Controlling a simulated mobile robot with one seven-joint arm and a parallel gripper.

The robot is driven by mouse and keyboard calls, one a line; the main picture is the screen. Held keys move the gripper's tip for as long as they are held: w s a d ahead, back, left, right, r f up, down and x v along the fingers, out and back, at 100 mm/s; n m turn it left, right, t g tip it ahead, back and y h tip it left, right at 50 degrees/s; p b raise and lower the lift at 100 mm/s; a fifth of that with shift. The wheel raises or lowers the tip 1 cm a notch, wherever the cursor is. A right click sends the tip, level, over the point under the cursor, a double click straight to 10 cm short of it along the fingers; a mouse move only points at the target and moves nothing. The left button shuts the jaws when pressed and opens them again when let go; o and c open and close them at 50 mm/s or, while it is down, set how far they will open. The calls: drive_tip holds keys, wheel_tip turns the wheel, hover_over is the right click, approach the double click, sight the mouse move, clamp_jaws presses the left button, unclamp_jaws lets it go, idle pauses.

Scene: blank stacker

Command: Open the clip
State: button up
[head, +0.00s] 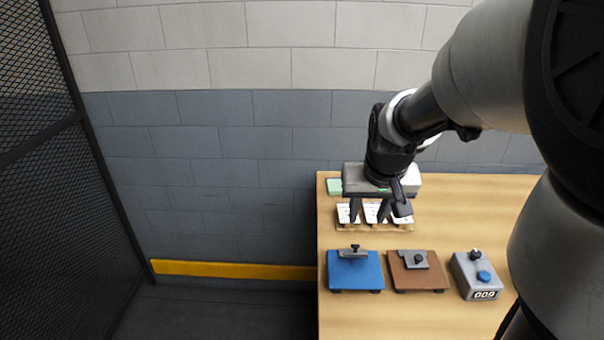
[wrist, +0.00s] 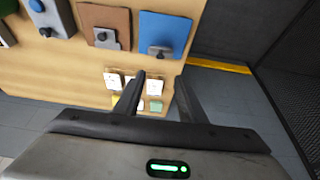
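Two boards with grey clips and black knobs lie on the table; I cannot tell which clip the task means. One clip (head: 353,254) is at the back edge of the blue board (head: 355,273); it also shows in the wrist view (wrist: 160,51). The other clip (head: 414,261) is on the brown board (head: 419,279), and also in the wrist view (wrist: 106,39). Both clips look lowered, but this is too small to be sure. My gripper (head: 368,219) is open and empty, above the white cards behind the boards, apart from both clips. Its fingers also show in the wrist view (wrist: 160,100).
White cards (head: 374,213) lie in a wooden tray (head: 372,229) under my gripper. A green block (head: 333,186) is behind the tray. A grey box (head: 468,270) with a blue button and a display stands right of the brown board. The table (head: 480,200) is bare at right.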

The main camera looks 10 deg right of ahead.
sight(356, 250)
drive_tip(key=b+x, duration=0.1)
drive_tip(key=x, duration=1.5)
drive_tip(key=shift+a, duration=0.1)
clamp_jaws()
